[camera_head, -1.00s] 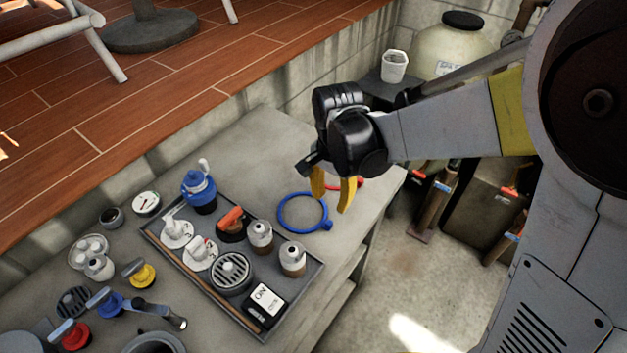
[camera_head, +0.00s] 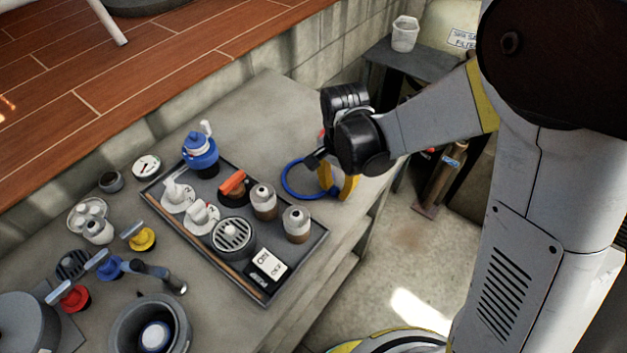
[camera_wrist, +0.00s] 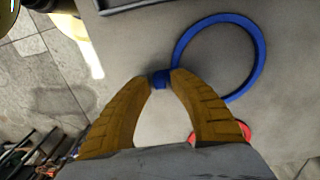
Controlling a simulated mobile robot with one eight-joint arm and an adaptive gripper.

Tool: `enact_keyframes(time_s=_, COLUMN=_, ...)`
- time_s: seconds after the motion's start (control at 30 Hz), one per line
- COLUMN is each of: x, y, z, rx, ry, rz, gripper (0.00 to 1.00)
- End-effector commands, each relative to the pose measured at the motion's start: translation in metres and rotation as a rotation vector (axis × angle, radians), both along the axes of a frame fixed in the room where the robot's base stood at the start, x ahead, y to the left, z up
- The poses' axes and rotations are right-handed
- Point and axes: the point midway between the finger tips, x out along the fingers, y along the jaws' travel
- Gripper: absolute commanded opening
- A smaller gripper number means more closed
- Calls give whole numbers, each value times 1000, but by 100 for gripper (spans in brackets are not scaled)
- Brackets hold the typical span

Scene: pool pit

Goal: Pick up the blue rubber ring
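The blue rubber ring (camera_head: 287,185) appears to lie flat on the grey counter, just right of the tray. In the wrist view the ring (camera_wrist: 262,60) shows as a large loop with a small blue tab on its near-left side. My gripper (camera_head: 337,194) is over the ring's right side, pointing down. In the wrist view the yellow fingertips of my gripper (camera_wrist: 162,80) have closed in on the tab, one on each side, and seem to touch it. My gripper hides part of the ring in the head view.
A red ring (camera_wrist: 240,128) lies beside the blue one, partly hidden by a finger. The grey tray (camera_head: 318,240) with knobs, bottles and a switch stands left of the ring. Several valves and gauges are further left. The counter's edge drops to the floor on the right.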

Motion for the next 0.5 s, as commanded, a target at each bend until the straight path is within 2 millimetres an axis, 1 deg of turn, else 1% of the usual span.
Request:
enact_keyframes(time_s=0.03, x=0, y=0, z=0, rx=0, ry=0, rz=0, gripper=8)
enact_keyframes(time_s=0.07, x=0, y=0, z=0, rx=0, ry=0, rz=0, gripper=0)
enact_keyframes(time_s=0.5, x=0, y=0, z=2, rx=0, ry=0, rz=0, gripper=0)
